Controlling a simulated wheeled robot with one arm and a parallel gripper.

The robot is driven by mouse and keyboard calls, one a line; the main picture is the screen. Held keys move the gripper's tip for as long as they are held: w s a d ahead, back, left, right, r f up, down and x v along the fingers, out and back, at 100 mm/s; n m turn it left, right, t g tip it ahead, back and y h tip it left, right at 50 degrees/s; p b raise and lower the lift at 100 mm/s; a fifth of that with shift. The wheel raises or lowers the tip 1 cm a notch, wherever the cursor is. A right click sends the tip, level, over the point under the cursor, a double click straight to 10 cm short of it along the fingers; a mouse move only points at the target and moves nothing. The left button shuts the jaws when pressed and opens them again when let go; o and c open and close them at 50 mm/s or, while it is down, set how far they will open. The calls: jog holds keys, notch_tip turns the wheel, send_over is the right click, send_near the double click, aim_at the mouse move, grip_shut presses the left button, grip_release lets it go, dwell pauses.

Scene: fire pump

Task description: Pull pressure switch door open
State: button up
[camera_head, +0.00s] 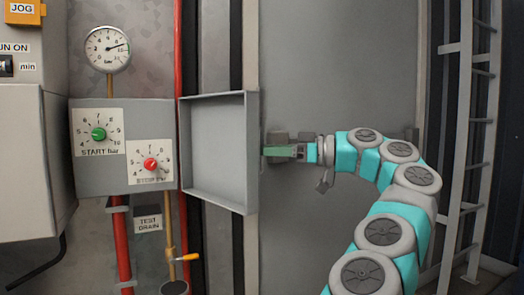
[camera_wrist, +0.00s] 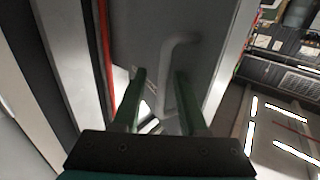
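The pressure switch box (camera_head: 122,178) is the grey box at left, with a green START knob (camera_head: 98,134) and a red STOP knob (camera_head: 151,164) on its face. Its grey door (camera_head: 218,150) stands swung open to the right, showing its hollow, rimmed inner side. My gripper (camera_head: 268,151) is just right of the door's outer edge, pointing left. In the wrist view its two green fingers (camera_wrist: 161,100) are spread apart. A curved grey handle (camera_wrist: 168,85) on a grey panel appears between them, nearer the right finger. Contact cannot be told.
A pressure gauge (camera_head: 108,49) sits above the box. A red pipe (camera_head: 178,50) runs behind the door's left edge. A yellow-handled drain valve (camera_head: 186,257) is below. A ladder (camera_head: 458,140) stands at right, beyond my arm.

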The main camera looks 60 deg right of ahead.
jog(key=p+v, duration=0.3)
jog(key=v, duration=0.4)
jog(key=shift+s+p, duration=0.35)
jog(key=shift+s, duration=0.05)
dwell(1.0)
jog(key=shift+d, duration=0.1)
jog(key=shift+s, duration=0.1)
dwell(0.5)
